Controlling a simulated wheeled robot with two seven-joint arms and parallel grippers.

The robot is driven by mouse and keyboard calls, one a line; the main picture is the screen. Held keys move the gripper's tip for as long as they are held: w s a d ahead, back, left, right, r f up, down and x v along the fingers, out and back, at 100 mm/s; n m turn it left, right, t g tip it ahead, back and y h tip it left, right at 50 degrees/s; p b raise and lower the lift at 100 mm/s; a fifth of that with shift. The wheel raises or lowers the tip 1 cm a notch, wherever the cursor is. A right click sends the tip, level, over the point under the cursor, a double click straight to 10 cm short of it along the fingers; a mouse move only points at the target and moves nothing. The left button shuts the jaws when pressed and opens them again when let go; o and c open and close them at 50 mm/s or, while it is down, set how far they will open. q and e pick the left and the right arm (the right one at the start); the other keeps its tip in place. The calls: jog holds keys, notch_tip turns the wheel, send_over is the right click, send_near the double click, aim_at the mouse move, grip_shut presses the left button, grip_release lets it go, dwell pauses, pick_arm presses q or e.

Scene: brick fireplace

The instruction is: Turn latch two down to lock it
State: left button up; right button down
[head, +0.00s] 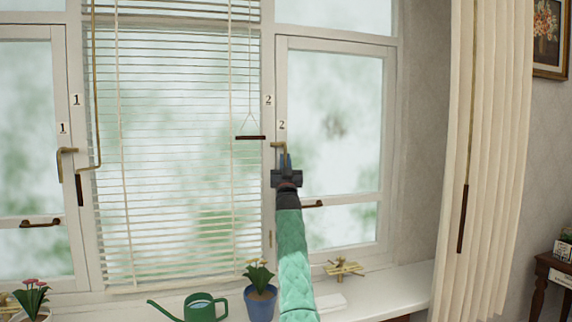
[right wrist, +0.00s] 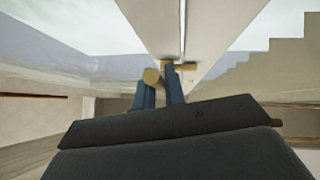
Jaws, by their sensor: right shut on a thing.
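Latch two (head: 279,144) is a small brass latch on the right window's left frame, just below the lower label "2" (head: 282,125). Its top arm lies roughly level and a short part bends down toward my right gripper (head: 286,163). My right gripper, on a green-sleeved arm coming up from below, is shut on the latch's handle. In the right wrist view the blue fingers (right wrist: 159,93) are close together at the brass latch (right wrist: 151,76), with its mount on the white frame behind. The fingers hide part of the handle. My left gripper is not in view.
Another brass latch (head: 66,151) sits by label "1" on the left window. A blind with a dark pull bar (head: 250,138) hangs just left of latch two. The sill holds a green watering can (head: 199,307), a blue flowerpot (head: 261,303) and a brass piece (head: 343,268).

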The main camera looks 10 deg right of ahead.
aim_at(285, 164)
jog(key=shift+f, duration=0.1)
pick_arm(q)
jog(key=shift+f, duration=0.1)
pick_arm(e)
jog(key=c, duration=1.5)
grip_release()
jog(key=shift+s, duration=0.1)
